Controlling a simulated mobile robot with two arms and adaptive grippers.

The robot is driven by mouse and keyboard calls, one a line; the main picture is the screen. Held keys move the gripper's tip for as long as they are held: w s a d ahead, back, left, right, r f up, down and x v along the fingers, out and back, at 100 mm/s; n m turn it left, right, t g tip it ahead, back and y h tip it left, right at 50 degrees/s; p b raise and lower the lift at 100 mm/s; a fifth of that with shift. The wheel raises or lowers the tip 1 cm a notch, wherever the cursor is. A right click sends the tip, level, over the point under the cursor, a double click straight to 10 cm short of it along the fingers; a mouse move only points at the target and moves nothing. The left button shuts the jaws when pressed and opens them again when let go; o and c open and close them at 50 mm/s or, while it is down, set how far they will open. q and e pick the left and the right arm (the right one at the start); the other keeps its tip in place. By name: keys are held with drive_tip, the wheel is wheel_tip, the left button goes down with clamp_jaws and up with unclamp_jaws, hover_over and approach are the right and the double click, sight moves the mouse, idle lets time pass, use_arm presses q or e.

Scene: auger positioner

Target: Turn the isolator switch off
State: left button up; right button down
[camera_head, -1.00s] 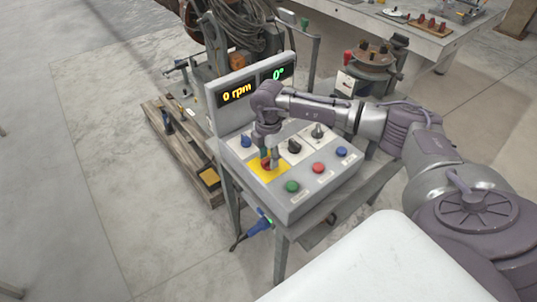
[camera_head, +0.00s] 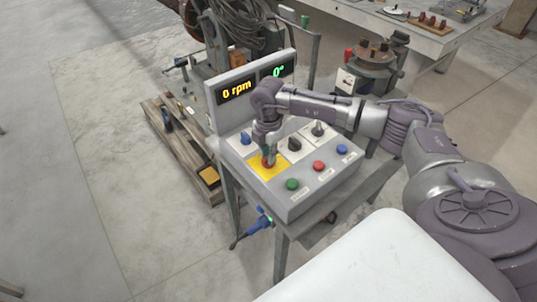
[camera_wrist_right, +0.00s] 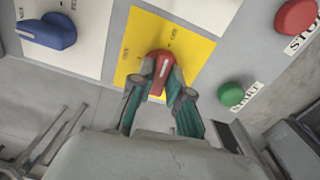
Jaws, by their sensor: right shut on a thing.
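The isolator switch is a red knob with a white mark, on a yellow plate (camera_head: 257,168) of the grey control panel (camera_head: 268,196). In the right wrist view the red knob (camera_wrist_right: 160,66) sits between the fingertips, and the yellow plate (camera_wrist_right: 195,48) lies around it. My right gripper (camera_wrist_right: 161,82) is shut on the knob, with a finger on each side. In the head view my right gripper (camera_head: 268,156) comes down from above and hides part of the knob. The white mark runs nearly lengthwise in the wrist view. My left gripper is not in view.
A blue knob (camera_head: 246,139) and dark knobs (camera_head: 294,145) stand close to the switch. Green (camera_head: 292,185), red (camera_head: 318,166) and blue (camera_head: 342,151) buttons line the panel's front.

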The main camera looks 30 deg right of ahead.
drive_tip(key=n+b, duration=0.2)
drive_tip(key=n, duration=0.2)
drive_tip(key=shift+f, duration=0.1)
drive_tip(key=n+b, duration=0.3)
drive_tip(key=n, duration=0.1)
drive_tip(key=shift+n, duration=0.3)
drive_tip(key=n+b, duration=0.2)
drive_tip(key=n, duration=0.2)
drive_tip(key=shift+n, duration=0.3)
drive_tip(key=shift+n+b, duration=1)
drive_tip(key=shift+n, duration=0.8)
drive_tip(key=shift+r, duration=0.2)
drive_tip(key=c, duration=1.1)
unclamp_jaws()
wheel_tip(320, 180, up, 12)
drive_tip(key=shift+f, duration=0.1)
